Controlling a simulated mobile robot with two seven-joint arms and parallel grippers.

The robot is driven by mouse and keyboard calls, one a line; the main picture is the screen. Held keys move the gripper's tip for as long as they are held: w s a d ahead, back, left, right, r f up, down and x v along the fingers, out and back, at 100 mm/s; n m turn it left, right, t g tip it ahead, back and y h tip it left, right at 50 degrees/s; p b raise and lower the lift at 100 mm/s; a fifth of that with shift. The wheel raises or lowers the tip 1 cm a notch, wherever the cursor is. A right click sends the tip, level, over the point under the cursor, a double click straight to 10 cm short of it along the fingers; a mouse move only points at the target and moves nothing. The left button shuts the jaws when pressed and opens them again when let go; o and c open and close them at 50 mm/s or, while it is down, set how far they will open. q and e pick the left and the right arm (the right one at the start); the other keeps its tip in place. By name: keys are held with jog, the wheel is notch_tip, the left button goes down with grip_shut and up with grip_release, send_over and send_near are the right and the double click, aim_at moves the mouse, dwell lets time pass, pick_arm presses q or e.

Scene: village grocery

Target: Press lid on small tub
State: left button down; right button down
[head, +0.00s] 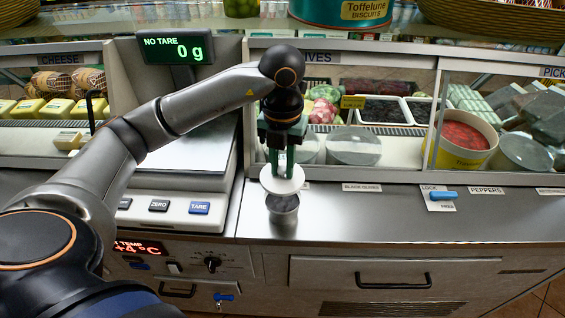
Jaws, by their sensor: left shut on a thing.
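My left gripper (282,168) comes in from the left and points down over the steel counter. It is shut on a round white lid (283,181). The small metallic-grey tub (283,211) stands on the counter just below the lid. The lid looks tilted and covers part of the tub's far rim. Dark contents show at the tub's mouth in front of the lid. I cannot tell whether the lid touches the rim. My right gripper is not in view.
A scale (186,183) stands left of the tub, its display (175,48) reading 0 g. A glass-fronted case with olive trays (385,110) and a yellow tub (463,138) lies behind. A blue-handled lock (441,195) sits to the right. The counter (400,222) right of the tub is clear.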

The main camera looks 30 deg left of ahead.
aim_at(283, 184)
pick_arm(q)
jog(key=shift+f+b, duration=2.1)
jog(key=shift+f, duration=0.8)
jog(key=shift+f, duration=0.2)
jog(key=shift+c, duration=0.9)
grip_release()
jog(key=shift+r, duration=0.1)
